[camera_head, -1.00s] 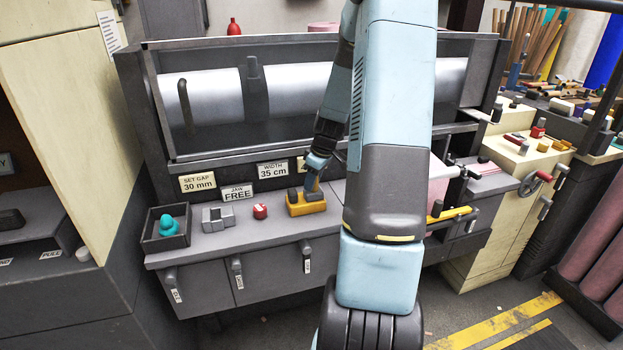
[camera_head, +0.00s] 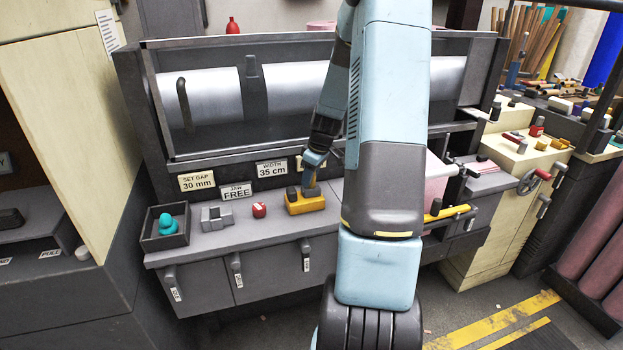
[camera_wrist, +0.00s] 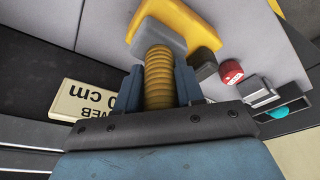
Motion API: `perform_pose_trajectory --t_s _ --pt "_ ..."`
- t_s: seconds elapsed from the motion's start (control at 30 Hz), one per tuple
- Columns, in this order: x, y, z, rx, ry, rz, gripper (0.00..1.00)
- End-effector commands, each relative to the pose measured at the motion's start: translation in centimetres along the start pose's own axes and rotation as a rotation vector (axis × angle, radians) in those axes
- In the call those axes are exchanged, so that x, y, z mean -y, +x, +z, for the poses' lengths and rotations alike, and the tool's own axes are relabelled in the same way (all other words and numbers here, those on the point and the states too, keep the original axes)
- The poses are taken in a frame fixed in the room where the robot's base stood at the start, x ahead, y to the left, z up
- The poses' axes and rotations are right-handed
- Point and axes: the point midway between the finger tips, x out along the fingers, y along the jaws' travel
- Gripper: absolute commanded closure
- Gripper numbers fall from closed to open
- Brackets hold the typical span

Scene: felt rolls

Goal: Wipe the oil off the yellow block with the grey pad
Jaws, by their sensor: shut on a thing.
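The yellow block (camera_head: 306,207) sits on the grey ledge of the machine, with dark grey pieces on top. It shows at the top of the wrist view (camera_wrist: 172,22). My gripper (camera_head: 310,184) is over the right part of the block, pointing down. In the wrist view my gripper (camera_wrist: 158,88) is shut on a ribbed ochre cylinder (camera_wrist: 158,72), whose far end is close to the block. I can make out no oil.
A red knob (camera_head: 259,209), a grey stepped block (camera_head: 216,217) and a dark tray (camera_head: 150,243) with a teal piece (camera_head: 167,224) stand to the left on the ledge. Placards and the roller housing are close behind. My arm hides the ledge to the right.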

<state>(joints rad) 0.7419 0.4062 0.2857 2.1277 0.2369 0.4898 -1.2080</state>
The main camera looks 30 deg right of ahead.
Motion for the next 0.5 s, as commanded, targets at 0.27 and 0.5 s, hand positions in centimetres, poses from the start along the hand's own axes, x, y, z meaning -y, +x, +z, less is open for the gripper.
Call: perform_pose_trajectory --t_s 0.27,0.5 --pt "0.4 0.0 0.5 0.001 0.002 -0.002 1.00" --pt "1.4 -0.4 1.4 0.002 0.001 -0.003 1.00"
